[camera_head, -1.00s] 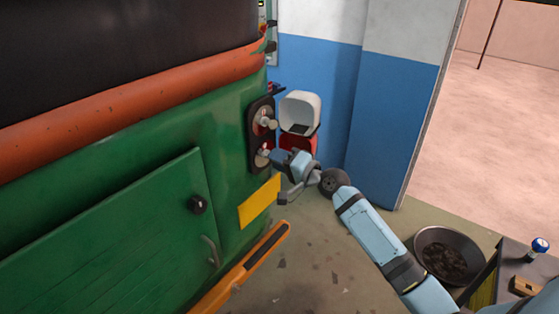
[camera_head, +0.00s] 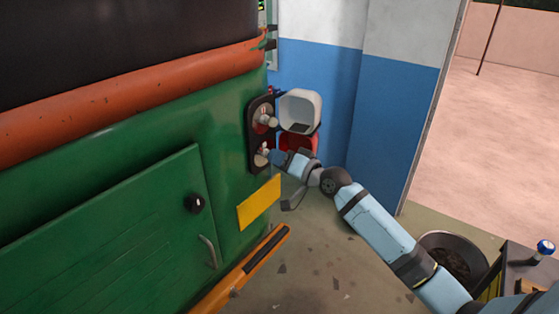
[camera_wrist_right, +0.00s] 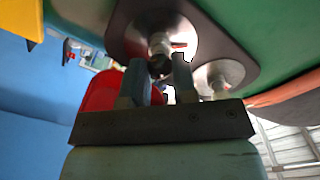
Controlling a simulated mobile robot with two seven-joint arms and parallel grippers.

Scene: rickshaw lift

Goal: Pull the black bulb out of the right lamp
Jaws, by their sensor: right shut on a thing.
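The right lamp (camera_head: 252,133) is a dark upright plate on the green vehicle's rear corner, with two round sockets. Its hinged cover stands open beside it, with a white cup (camera_head: 300,108) above and a red cup (camera_head: 284,141) below. A pale bulb (camera_head: 271,122) sits in the upper socket. My right gripper (camera_wrist_right: 166,78) is at the lower socket, shut on the black bulb (camera_wrist_right: 157,63). The bulb's dark end shows between the fingers, and its pale part meets the socket. In the head view my fingers partly hide this bulb. My left gripper is not in view.
The green vehicle (camera_head: 110,190) fills the left, with a yellow plate (camera_head: 259,203) and an orange bar (camera_head: 240,270) below the lamp. A blue and white wall (camera_head: 385,130) stands close behind. A round bin (camera_head: 455,240) and a small table (camera_head: 515,265) are at lower right.

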